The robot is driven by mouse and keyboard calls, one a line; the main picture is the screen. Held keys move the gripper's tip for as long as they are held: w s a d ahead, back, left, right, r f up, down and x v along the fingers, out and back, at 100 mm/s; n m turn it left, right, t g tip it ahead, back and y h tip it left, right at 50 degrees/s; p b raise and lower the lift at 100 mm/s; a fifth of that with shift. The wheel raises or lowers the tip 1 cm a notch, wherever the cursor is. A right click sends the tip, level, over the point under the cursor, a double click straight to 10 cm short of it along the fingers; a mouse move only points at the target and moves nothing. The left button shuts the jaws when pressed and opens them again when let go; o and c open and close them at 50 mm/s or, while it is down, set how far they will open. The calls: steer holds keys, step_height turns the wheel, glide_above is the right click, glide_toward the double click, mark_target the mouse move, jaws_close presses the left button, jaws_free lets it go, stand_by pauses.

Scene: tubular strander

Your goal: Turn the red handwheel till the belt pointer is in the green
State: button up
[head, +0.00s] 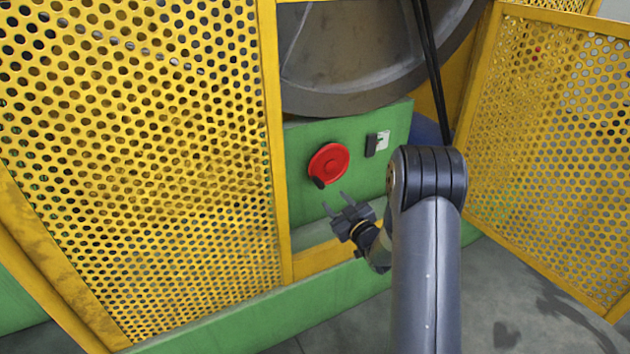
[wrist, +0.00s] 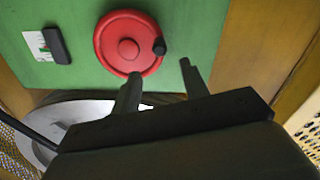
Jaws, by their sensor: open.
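The red handwheel (head: 328,162) is mounted on the green panel, with a black handle knob at its lower left rim. In the wrist view the handwheel (wrist: 128,42) shows with its black knob (wrist: 159,46) on the right side. My gripper (head: 335,205) is open and empty, just below the handwheel and apart from it. In the wrist view my gripper's fingers (wrist: 160,78) point toward the wheel's rim near the knob. The belt gauge (head: 378,142) is right of the wheel, a white plate partly behind a black block; its pointer is too small to read.
A yellow perforated guard (head: 140,150) stands close on the left, and an open yellow guard door (head: 550,150) on the right. A large grey wheel (head: 370,60) and black belt (head: 432,70) are above the green panel (head: 300,140). A yellow ledge (head: 318,258) runs below.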

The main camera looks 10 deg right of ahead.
mark_target(323, 187)
steer(key=b+x, duration=0.2)
steer(key=x, duration=0.8)
steer(key=shift+w+a+b, duration=0.1)
steer(key=shift+w+b, duration=0.2)
steer(key=shift+b, duration=0.1)
steer(key=shift+c, duration=0.4)
jaws_close()
